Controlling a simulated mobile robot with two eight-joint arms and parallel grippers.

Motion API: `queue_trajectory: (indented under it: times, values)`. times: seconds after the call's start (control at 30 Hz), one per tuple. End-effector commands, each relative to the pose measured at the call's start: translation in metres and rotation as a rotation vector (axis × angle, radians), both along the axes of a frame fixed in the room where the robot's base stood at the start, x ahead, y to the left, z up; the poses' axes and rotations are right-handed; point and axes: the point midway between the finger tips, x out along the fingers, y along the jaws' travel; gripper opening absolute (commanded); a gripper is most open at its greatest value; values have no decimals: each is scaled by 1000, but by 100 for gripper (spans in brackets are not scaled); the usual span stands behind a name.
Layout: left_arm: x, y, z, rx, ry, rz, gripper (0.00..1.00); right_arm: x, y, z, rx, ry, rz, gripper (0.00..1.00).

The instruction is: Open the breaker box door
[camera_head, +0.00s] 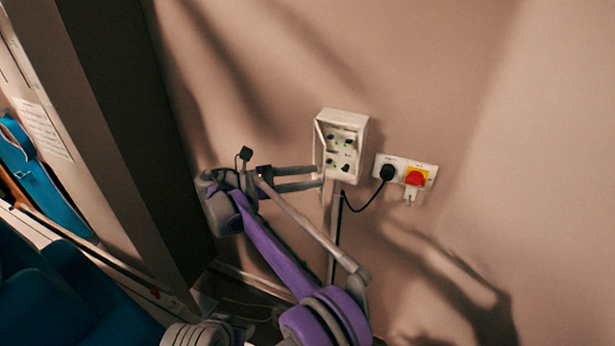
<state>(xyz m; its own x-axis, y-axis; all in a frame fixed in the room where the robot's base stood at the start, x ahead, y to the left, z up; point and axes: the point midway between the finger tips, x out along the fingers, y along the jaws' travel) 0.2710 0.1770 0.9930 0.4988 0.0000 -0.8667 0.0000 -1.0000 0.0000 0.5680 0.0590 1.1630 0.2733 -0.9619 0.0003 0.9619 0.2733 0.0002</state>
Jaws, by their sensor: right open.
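The breaker box (362,128) is a small pale box on the wall near the middle of the head view. Its front shows dark round knobs or switches and small green lights. A thin pale panel (318,142) stands along its left side and looks like the door swung outward, seen nearly edge-on. My right gripper (318,176) is open, its two grey fingers pointing right. Their tips are at the lower left edge of the box, by the panel; I cannot tell whether they touch it. My left gripper is not in view.
A white socket plate (430,168) right of the box holds a black plug (388,172) with a cable and a red-and-yellow switch (415,177). A conduit (335,235) runs down below the box. A dark cabinet or door frame (120,110) stands at left. The wall at right is clear.

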Motion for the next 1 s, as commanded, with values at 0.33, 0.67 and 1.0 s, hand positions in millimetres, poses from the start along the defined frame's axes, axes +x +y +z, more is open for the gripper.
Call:
queue_trajectory:
  times: [0.33, 0.67, 1.0]
  values:
    - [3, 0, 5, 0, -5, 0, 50, 0, 0, 54, 0, -1, 0, 54]
    - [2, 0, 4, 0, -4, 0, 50, 0, 0, 95, 0, 0, 0, 54]
    - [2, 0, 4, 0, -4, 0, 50, 0, 0, 100, 0, 0, 0, 54]
